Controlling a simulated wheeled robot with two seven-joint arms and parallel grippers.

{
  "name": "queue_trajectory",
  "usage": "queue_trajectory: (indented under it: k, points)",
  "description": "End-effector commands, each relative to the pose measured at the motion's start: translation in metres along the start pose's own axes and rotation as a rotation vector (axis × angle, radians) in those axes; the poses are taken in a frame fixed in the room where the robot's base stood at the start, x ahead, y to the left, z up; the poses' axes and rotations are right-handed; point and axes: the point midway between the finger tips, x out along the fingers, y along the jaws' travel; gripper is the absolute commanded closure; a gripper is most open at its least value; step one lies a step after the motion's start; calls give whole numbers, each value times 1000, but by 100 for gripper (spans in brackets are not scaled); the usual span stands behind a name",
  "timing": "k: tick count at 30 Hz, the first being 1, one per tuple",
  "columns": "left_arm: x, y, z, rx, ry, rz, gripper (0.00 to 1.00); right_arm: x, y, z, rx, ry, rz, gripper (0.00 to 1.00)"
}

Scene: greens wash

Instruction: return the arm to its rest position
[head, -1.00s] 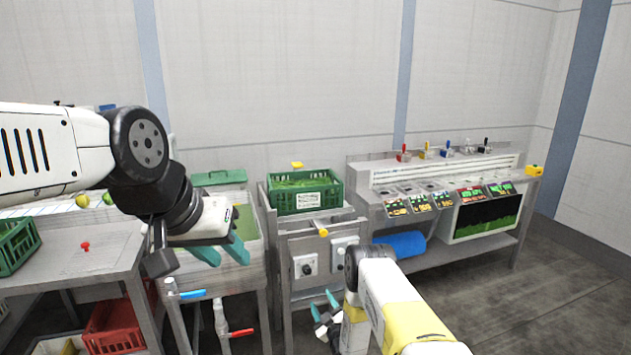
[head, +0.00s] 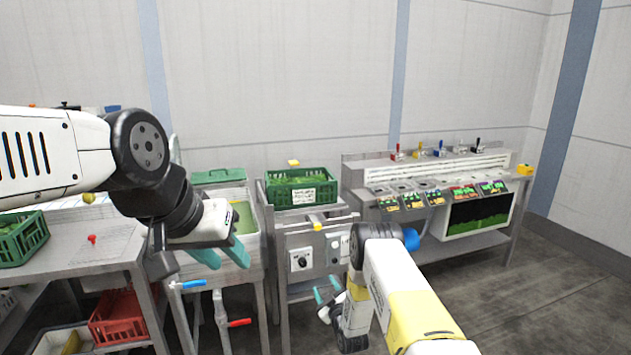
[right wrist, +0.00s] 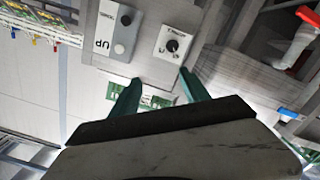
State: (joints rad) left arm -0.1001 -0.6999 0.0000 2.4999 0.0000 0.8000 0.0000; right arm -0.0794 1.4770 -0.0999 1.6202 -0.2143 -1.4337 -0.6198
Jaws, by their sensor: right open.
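My right arm reaches in from the lower right of the head view. Its gripper (head: 328,297) has green fingers, open and empty, in front of the metal stand with the control panel. In the right wrist view the two green fingers (right wrist: 157,95) are spread with nothing between them, facing the panel's knob plate (right wrist: 172,45) and switch plate (right wrist: 114,30). My left gripper (head: 222,252) hangs in front of the sink at the left; its green fingers appear apart with nothing visible between them, partly hidden by the wrist.
A green crate of greens (head: 300,187) stands on the metal stand. A sink (head: 250,222) is left of it, with a blue-handled valve (head: 190,284) and a red-handled valve (head: 238,322) below. A red crate (head: 120,318) sits under the left table. Open floor lies at the right.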

Motion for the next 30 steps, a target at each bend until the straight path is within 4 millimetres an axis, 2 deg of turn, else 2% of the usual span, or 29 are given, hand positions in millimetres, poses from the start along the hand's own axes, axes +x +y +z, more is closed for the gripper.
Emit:
queue_trajectory:
  k: [8,12,16,20,23,26,30]
  points:
    - [0,0,0,0,0,0,64,23,60,-47,49,-85,-11,46]
    - [0,0,0,0,0,0,64,28,107,-88,100,-159,-21,46]
    - [0,0,0,0,0,0,64,17,152,-132,164,-241,-33,46]
    - [0,0,0,0,0,0,64,-7,190,-175,233,-323,-46,46]
    - [0,0,0,0,0,0,64,-35,214,-207,288,-383,-57,46]
    - [0,0,0,0,0,0,64,-68,234,-237,346,-442,-67,46]
    - [0,0,0,0,0,0,64,-126,252,-274,425,-524,-86,46]
